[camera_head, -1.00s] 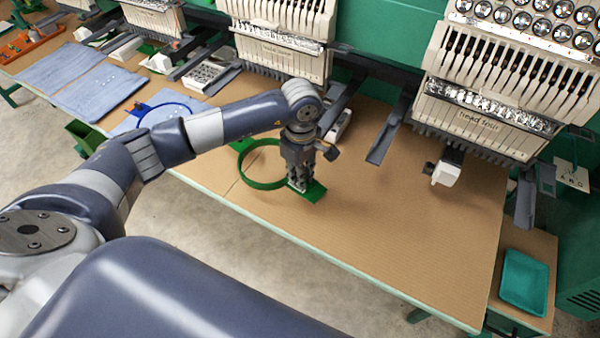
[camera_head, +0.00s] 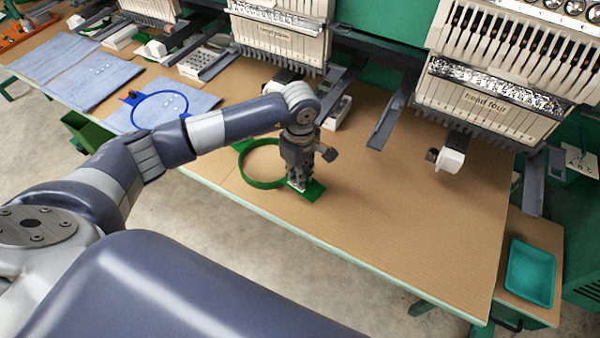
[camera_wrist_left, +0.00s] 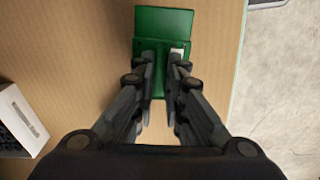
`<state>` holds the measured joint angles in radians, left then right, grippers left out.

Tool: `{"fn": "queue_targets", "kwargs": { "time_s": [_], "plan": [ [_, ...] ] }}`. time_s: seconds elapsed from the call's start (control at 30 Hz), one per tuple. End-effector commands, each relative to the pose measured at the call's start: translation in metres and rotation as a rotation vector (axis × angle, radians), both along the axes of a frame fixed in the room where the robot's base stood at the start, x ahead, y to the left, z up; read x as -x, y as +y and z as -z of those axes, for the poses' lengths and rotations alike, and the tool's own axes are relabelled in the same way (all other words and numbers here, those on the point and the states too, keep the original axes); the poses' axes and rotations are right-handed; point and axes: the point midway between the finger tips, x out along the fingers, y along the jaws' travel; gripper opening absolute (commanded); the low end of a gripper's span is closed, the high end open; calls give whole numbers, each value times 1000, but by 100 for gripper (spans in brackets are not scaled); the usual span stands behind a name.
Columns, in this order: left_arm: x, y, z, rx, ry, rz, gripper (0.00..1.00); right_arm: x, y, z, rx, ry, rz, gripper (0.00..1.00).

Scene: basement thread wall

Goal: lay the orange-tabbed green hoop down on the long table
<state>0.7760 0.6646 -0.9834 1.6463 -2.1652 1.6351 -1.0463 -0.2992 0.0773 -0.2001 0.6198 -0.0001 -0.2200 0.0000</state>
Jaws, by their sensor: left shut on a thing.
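A green hoop (camera_head: 262,185) with flat green tabs lies flat at or just above the long table (camera_head: 400,220); I cannot tell whether it touches. My left gripper (camera_head: 297,186) points straight down and is shut on the hoop's right-hand green tab (camera_head: 316,191). In the left wrist view, my left gripper (camera_wrist_left: 161,62) has its fingers on either side of a raised part of the green tab (camera_wrist_left: 165,21), beside a small white patch. The ring is out of that view. No orange shows on the hoop. My right gripper is not in view.
A blue hoop (camera_head: 134,98) lies on folded blue cloth at the left. Embroidery heads (camera_head: 490,85) and dark arms (camera_head: 388,125) overhang the table's back. A teal tray (camera_head: 530,273) sits on a side stand at right. The table's middle and right are mostly clear.

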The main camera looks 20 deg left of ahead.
Motion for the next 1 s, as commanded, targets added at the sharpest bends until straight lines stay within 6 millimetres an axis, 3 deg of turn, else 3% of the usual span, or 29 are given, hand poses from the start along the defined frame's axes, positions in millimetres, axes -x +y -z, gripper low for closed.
{"fn": "queue_targets", "kwargs": {
  "time_s": [0.43, 0.47, 0.5, 0.57, 0.87, 1.0],
  "plan": [
    [0, 0, 4, 0, -1, 0, 0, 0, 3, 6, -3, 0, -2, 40],
    [0, 0, 3, 0, -1, 0, 16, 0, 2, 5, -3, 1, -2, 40],
    [0, 0, 3, 0, 0, 0, 25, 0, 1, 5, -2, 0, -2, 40],
    [0, 0, 3, 0, 0, 0, 34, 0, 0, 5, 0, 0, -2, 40],
    [0, 0, 3, 0, 1, 0, 34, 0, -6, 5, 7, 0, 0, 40],
    [-1, 0, -7, 1, -2, 0, 34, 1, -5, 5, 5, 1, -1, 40]
  ]
}}
